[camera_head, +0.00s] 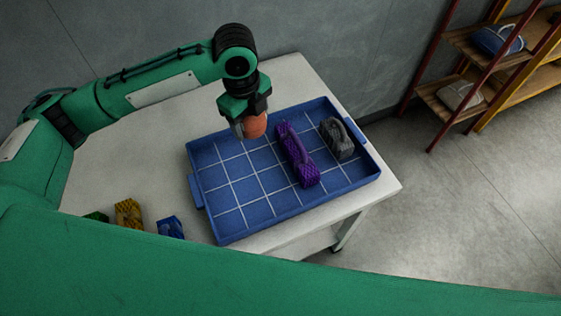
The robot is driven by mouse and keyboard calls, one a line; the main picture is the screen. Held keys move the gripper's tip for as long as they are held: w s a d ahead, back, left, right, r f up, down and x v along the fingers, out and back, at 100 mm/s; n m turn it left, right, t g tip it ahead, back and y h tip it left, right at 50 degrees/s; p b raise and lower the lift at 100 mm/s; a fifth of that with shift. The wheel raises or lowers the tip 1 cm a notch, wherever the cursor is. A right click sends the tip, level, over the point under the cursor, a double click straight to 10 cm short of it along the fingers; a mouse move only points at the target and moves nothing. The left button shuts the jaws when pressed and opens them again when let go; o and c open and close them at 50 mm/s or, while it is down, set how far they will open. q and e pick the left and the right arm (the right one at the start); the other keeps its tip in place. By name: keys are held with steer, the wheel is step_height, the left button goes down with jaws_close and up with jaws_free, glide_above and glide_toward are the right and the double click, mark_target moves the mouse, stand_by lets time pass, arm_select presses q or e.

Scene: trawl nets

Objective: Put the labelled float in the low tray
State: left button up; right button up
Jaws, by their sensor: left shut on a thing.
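An orange rounded float (255,127) is held in my left gripper (250,124), which is shut on it. The gripper points down over the back left part of the low blue tray (231,236). The tray lies on a light table and has a white grid on its floor. I cannot tell whether the float touches the tray floor. No label can be made out on the float. My right gripper is not in view.
In the tray lie a purple net bundle (298,156) and a dark grey bundle (337,140), right of the float. A yellow bundle (129,213), a blue one (171,227) and a partly hidden green item (97,217) are on the table (136,175). Shelves (462,72) stand at right.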

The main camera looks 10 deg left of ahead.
arm_select(q)
steer(key=m+p, duration=0.1)
steer(key=p, duration=0.1)
glide_above(259, 171)
step_height(259, 171, down, 15)
steer(key=shift+s+f, duration=0.1)
steer(key=shift+f, duration=0.05)
step_height(259, 171, down, 4)
steer(key=shift+r, duration=0.1)
steer(key=shift+f, duration=0.3)
steer(key=o, duration=0.6)
steer(key=shift+f, duration=0.15)
steer(key=shift+c, duration=0.2)
steer(key=o, duration=0.4)
steer(key=shift+o, duration=0.2)
